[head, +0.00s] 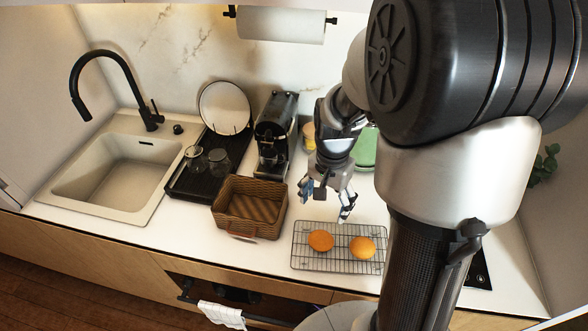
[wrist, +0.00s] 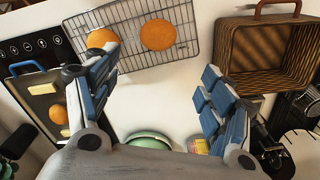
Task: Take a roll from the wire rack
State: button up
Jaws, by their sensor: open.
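Two round orange-brown rolls, a left roll (head: 320,240) and a right roll (head: 362,248), lie apart on the wire rack (head: 340,266) on the white counter. The wrist view shows the rack (wrist: 190,50) along the top, with one roll (wrist: 158,35) clear in view and the other roll (wrist: 102,39) near the rack's edge, close above a finger. My gripper (head: 326,204) is open and empty, above the counter behind the rack. In the wrist view, its blue-padded fingers (wrist: 160,95) are spread wide with bare counter between them.
An empty brown wicker basket (head: 249,208) stands left of the rack. A coffee machine (head: 275,135), a black drying tray (head: 205,165) with glasses and a plate, and a sink (head: 105,170) are farther left. A pan with food (wrist: 48,95) shows at the wrist view's left.

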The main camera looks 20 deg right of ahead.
aim_at(322, 236)
jog(key=f+b, duration=0.2)
jog(key=f, duration=1)
jog(key=shift+d+f+b, duration=0.2)
jog(key=shift+b, duration=0.2)
notch_tip(322, 236, down, 5)
jog(key=shift+s+f+b, duration=0.1)
jog(key=shift+b, duration=0.55)
jog(key=shift+c, duration=0.6)
jog(key=c, duration=1)
jog(key=shift+r, duration=0.2)
